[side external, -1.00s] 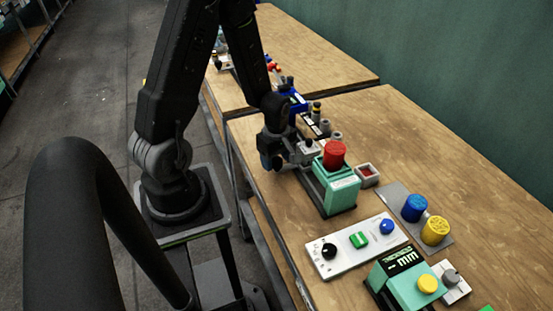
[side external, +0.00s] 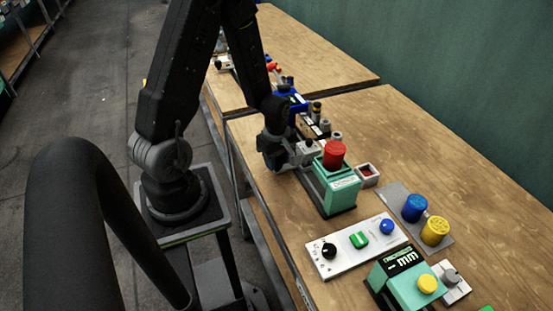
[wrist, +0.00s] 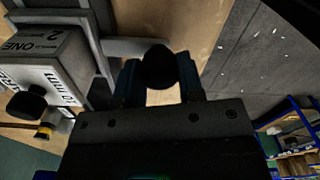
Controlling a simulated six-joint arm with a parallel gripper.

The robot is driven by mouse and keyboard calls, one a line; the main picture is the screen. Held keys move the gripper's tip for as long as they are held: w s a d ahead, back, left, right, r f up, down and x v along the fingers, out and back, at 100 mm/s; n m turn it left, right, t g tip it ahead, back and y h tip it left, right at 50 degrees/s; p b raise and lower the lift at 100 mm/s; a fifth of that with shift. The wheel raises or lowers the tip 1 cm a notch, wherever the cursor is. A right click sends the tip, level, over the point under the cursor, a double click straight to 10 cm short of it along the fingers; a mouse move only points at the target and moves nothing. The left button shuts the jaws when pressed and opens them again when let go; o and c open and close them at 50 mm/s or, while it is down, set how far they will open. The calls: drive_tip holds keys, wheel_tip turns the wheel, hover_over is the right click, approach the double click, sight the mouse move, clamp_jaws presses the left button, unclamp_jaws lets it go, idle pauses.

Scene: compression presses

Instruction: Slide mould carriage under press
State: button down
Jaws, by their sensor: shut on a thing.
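In the wrist view my gripper (wrist: 160,82) has its two fingers around a round black knob (wrist: 159,63). A grey bar (wrist: 135,47) lies just beyond the knob and reaches to a grey frame (wrist: 104,60) at the left. I cannot tell whether the knob is part of the mould carriage. In the side view my gripper (side external: 305,152) is low over the bench, close to the left of the teal press (side external: 337,192) with a red cylinder (side external: 333,154) on top. The fingertips and the carriage are not clear there.
A small grey box with a red inside (side external: 367,174) stands right of the press. A white control panel (side external: 350,247), a plate with blue and yellow knobs (side external: 427,220) and another teal unit (side external: 405,282) are nearer the camera. The right side of the wooden bench (side external: 500,215) is clear.

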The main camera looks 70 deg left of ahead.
drive_tip(key=a, duration=0.8)
drive_tip(key=shift+a, duration=0.2)
drive_tip(key=c, duration=0.7)
unclamp_jaws()
drive_tip(key=shift+c, duration=0.2)
drive_tip(key=shift+r, duration=0.15)
wheel_tip(320, 180, up, 14)
drive_tip(key=shift+f, duration=0.2)
